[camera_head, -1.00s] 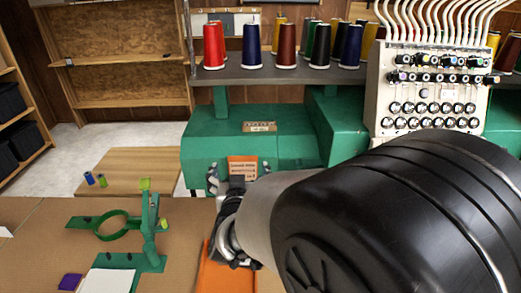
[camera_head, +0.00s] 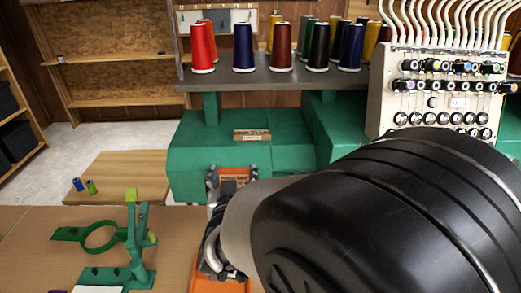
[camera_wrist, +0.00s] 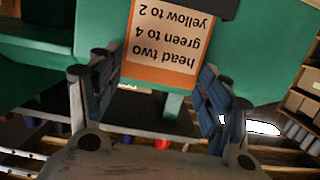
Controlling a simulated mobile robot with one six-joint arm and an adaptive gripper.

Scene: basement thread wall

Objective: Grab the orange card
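The orange card (camera_head: 235,175) is on the front of the green machine body (camera_head: 190,160). In the wrist view the card (camera_wrist: 163,42) shows upside down, with a pale panel and black text about head two, green and yellow. My gripper (camera_head: 233,180) has one finger at each side edge of the card. In the wrist view my gripper's fingers (camera_wrist: 162,75) are apart by about the card's width, close to its edges. I cannot tell whether they press on it. My arm hides much of the lower right in the head view.
Thread cones (camera_head: 282,48) stand on a dark shelf (camera_head: 270,76) above the machine. A white panel with knobs and tubes (camera_head: 440,95) is at the right. A green hoop stand (camera_head: 135,245) is on the brown table (camera_head: 180,225) at the left. A low wooden table (camera_head: 125,175) stands behind it.

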